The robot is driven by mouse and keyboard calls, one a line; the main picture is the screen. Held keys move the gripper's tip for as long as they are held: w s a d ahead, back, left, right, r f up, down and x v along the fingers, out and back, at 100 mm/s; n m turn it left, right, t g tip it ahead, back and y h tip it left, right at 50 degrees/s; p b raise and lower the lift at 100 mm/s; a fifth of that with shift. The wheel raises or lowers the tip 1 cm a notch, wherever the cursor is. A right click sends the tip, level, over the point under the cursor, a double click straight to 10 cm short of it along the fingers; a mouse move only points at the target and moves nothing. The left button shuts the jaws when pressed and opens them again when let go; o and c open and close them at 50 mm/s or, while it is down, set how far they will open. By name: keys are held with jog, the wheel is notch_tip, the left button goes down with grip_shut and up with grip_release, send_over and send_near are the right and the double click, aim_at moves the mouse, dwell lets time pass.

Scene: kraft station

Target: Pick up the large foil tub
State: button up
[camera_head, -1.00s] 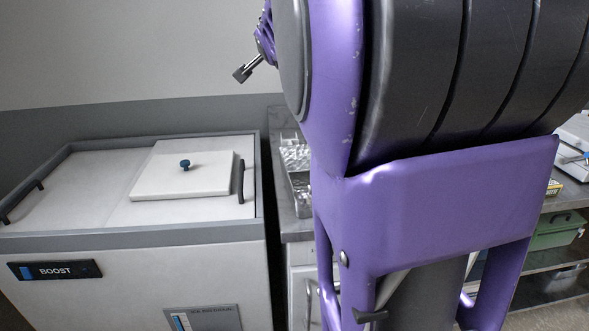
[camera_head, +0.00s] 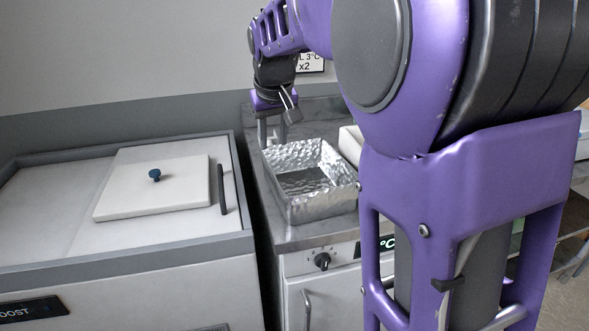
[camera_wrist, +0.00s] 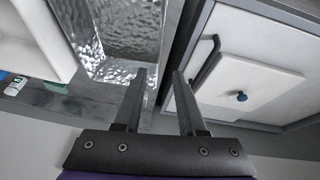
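The large foil tub (camera_head: 309,180) is a shiny, crinkled, open-topped silver tray, apparently empty, on the steel counter to the right of the white chest. My gripper (camera_head: 273,138) points down at the tub's back-left corner. Its two fingers are apart with nothing between them. In the wrist view the tub (camera_wrist: 128,35) fills the upper left, and my open gripper (camera_wrist: 159,74) has its left finger overlapping the tub's near edge. I cannot tell whether that finger touches the tub.
The steel counter (camera_head: 290,240) has a knob and a display on its front. A white container (camera_head: 350,143) stands right of the tub, partly behind my arm. The chest (camera_head: 60,205), with a blue-knobbed lid panel (camera_head: 150,190), is close on the left.

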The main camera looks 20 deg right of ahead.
jog(key=b, duration=0.2)
send_over(274, 189)
jog(key=s, duration=0.1)
notch_tip(274, 189, down, 11)
jog(key=shift+s+r, duration=0.1)
jog(key=shift+r, duration=0.1)
jog(key=x, duration=0.5)
jog(key=shift+s+a+f+b, duration=0.1)
jog(key=shift+f+b, duration=0.05)
jog(key=shift+b, duration=0.2)
grip_shut()
dwell(0.5)
